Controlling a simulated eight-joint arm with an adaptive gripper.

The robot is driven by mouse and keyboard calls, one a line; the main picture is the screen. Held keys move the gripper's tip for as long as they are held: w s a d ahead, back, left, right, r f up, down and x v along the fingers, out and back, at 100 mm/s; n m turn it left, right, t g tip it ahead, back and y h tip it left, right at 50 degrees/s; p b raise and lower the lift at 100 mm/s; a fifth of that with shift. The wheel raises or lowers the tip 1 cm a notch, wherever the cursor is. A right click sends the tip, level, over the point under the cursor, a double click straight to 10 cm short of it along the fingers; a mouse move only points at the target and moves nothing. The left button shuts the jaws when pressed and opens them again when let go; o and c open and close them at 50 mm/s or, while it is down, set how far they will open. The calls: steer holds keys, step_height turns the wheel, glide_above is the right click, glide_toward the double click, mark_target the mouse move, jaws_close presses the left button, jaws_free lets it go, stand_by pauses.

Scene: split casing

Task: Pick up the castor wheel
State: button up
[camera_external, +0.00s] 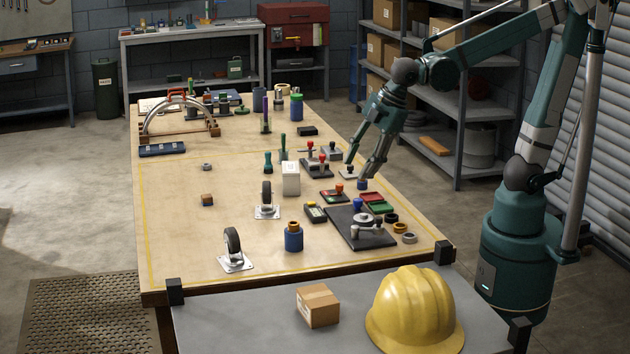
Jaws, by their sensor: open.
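Two castor wheels stand on the wooden table, each with a dark wheel on a pale metal plate. One castor wheel (233,242) is near the front left edge. The other castor wheel (267,198) is farther back, near the middle, just in front of a white block. My gripper (355,171) is open and empty at the table's right side, pointing down. It is well to the right of both castor wheels. Its fingertips are close to a small blue piece (362,184); I cannot tell whether they touch it.
A blue jar (293,238) stands right of the front castor wheel. The table's left part is mostly clear. A yellow helmet (415,310) sits on the grey front bench.

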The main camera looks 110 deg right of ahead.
steer(key=w+d+n+g+h+p, duration=0.1)
steer(key=w+d+n+p, duration=0.2)
steer(key=w, duration=0.4)
steer(key=w+d+n+g+p, duration=0.1)
steer(key=w+d+n+p, duration=0.1)
steer(key=w+d, duration=0.45)
steer(key=n+g+h+p, duration=0.2)
steer(key=n+g+p, duration=0.1)
steer(key=n+p, duration=0.15)
glide_toward(267, 186)
steer(key=x, duration=0.4)
steer(key=shift+s+d+f, duration=0.1)
steer(key=shift+s+f, duration=0.05)
steer(key=shift+f, duration=0.25)
steer(key=shift+d+f+y, duration=0.3)
steer(key=shift+d+f, duration=0.05)
steer(key=shift+f, duration=0.15)
steer(key=shift+x, duration=1.25)
steer(key=shift+x, duration=2.6)
steer(key=shift+d, duration=0.15)
steer(key=c, duration=1.1)
